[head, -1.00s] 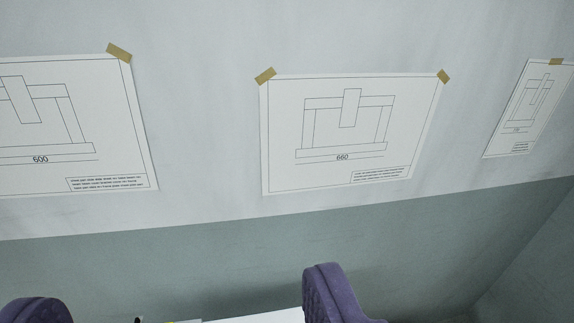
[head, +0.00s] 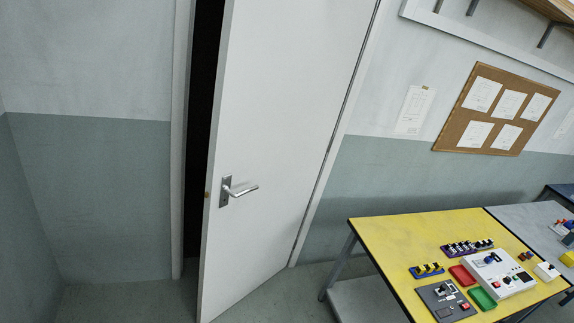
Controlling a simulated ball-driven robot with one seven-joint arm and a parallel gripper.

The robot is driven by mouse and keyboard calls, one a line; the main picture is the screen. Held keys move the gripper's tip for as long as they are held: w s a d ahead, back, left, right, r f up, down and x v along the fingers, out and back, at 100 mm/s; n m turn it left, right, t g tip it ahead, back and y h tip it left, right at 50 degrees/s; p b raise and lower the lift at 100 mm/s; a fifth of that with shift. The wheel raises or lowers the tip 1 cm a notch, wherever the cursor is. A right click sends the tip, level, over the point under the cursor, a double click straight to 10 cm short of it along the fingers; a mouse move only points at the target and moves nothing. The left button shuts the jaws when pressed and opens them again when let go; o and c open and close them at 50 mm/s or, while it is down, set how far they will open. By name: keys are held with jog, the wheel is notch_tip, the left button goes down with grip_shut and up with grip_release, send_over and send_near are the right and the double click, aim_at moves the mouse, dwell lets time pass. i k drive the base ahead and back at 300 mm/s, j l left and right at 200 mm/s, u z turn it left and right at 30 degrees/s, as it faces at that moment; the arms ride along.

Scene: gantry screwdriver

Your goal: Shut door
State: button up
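A white door (head: 285,110) stands ajar in the head view, left of the middle. Its free left edge is away from the white frame post (head: 180,150), and a dark gap (head: 203,95) shows between them. The door's right edge lies along the frame on the hinge side. A silver lever handle (head: 238,190) sits near the free edge, and a small brass-coloured latch (head: 207,196) shows on that edge. The door's bottom left corner is swung out over the floor towards me. My gripper is not in view.
A yellow-topped table (head: 400,232) with control boxes and coloured trays stands at the right, near the hinge side. A grey-topped table (head: 522,222) adjoins it. A cork board (head: 467,100) hangs above. Floor (head: 110,300) left of the door is clear.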

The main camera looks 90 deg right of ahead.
aim_at(286, 68)
jog(key=z, duration=2.3)
jog(key=i+l, duration=0.15)
jog(key=i, duration=0.15)
jog(key=i+l+u, duration=0.15)
jog(key=i, duration=0.15)
jog(key=i+l+u, duration=0.15)
jog(key=i, duration=1)
